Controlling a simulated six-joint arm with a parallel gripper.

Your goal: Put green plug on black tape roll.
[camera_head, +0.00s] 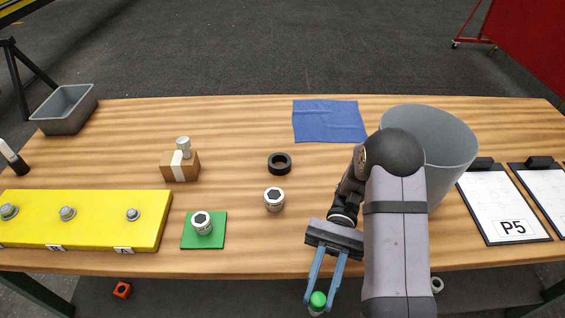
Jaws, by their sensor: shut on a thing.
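The black tape roll (279,163) lies flat near the middle of the wooden table, with its hole facing up. My gripper (319,300) is at the bottom of the view, by the table's front edge, with its two blue fingers pointing down. It is shut on the green plug (318,300), whose green top shows between the fingertips. A pale part shows under the green top, cut off by the lower picture edge. The plug is well apart from the tape roll, nearer to the camera and to its right.
A silver socket (274,199) stands in front of the tape roll. Another socket (201,223) is on a green pad (188,238). A yellow block (90,205) with bolts lies left. A grey bin (455,150) stands right, behind my arm. A blue cloth (328,120) lies behind the roll.

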